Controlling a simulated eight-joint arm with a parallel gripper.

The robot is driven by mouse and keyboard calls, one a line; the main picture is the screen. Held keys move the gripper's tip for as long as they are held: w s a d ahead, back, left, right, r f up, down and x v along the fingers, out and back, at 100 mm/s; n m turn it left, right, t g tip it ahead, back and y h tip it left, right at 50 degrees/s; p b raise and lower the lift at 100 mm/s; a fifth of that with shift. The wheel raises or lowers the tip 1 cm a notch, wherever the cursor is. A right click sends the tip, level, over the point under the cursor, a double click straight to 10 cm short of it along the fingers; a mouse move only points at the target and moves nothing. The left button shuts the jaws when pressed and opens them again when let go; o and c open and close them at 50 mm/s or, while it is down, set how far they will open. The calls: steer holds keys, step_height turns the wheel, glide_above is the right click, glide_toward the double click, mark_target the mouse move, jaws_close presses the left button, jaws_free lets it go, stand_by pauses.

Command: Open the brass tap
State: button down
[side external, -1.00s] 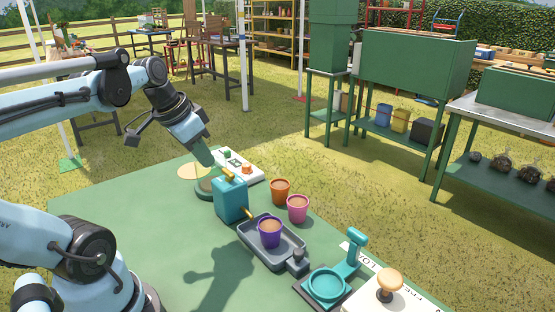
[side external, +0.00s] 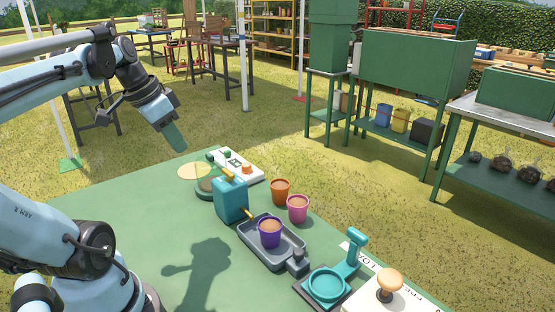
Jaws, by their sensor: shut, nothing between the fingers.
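The teal tank (side external: 231,200) stands on the green table. A small brass piece, seemingly the tap's lever (side external: 229,174), sits at its top. A short brass spout (side external: 249,213) points from its right side toward a purple pot (side external: 269,233) in the grey tray (side external: 291,243). The lever is too small to tell whether the tap is open, and I see no water stream. My gripper (side external: 181,147) is shut and empty, with green fingers pointing down. It is above and left of the tank, apart from it.
A white panel (side external: 252,177) with green and orange buttons lies behind the tank. An orange pot (side external: 280,191) and a pink pot (side external: 298,208) stand behind the tray. The table's left is clear.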

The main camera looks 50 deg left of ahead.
mark_target(228, 176)
steer(key=x, duration=0.3)
steer(key=w+x, duration=0.1)
steer(key=x, duration=0.3)
steer(key=w+x, duration=0.1)
steer(key=x, duration=0.2)
steer(key=shift+w+r, duration=0.1)
steer(key=shift+r, duration=0.2)
steer(key=shift+w, duration=0.8)
